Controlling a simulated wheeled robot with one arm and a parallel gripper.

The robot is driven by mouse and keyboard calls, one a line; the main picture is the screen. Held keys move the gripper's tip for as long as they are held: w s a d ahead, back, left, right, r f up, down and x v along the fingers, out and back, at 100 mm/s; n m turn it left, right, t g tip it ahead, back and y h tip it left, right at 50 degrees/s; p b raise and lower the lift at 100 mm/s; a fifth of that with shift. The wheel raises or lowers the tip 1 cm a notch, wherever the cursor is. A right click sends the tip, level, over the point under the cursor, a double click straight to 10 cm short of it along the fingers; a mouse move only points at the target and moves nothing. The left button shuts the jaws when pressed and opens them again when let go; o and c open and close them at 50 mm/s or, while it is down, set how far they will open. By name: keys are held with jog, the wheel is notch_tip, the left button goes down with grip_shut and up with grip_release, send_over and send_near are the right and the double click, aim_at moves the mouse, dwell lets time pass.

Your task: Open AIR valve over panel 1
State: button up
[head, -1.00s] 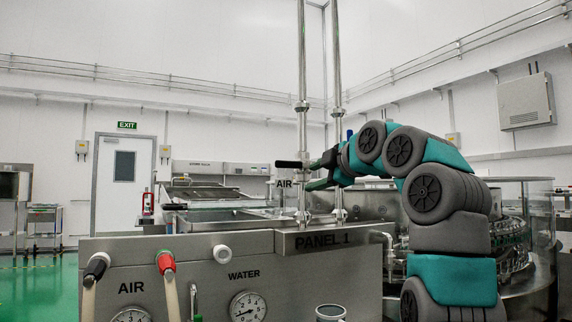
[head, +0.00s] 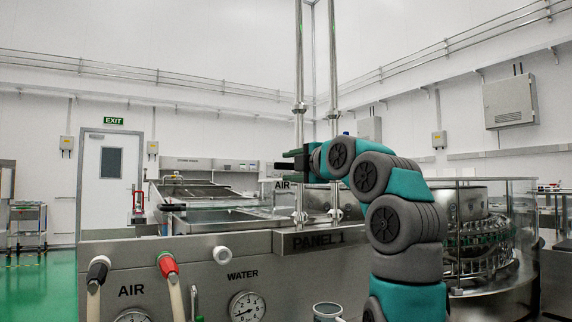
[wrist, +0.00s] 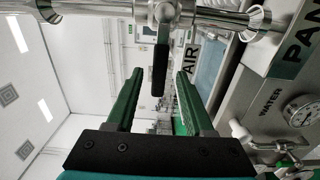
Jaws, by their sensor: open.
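The AIR valve sits on the left vertical steel pipe (head: 299,70), above the AIR label (head: 283,186) and the PANEL 1 plate (head: 318,240). Its black handle (wrist: 160,68) hangs from the steel valve body (wrist: 164,12) in the wrist view. My gripper (wrist: 159,75) is open, with green fingers on either side of the handle. Gaps show between the handle and both fingers, and how deep the handle lies between them is hard to tell. In the head view my gripper (head: 290,163) is at the pipe, covering the valve body, with the black handle sticking out to the left.
Below is a steel panel front with black (head: 98,270) and red (head: 167,265) hose handles, a white knob (head: 221,253) and gauges (head: 247,307). A second vertical pipe (head: 333,70) stands just right of the valve pipe. A round glass-walled washer (head: 480,235) is at right.

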jog(key=shift+x, duration=1.2)
jog(key=shift+c, duration=0.3)
grip_shut()
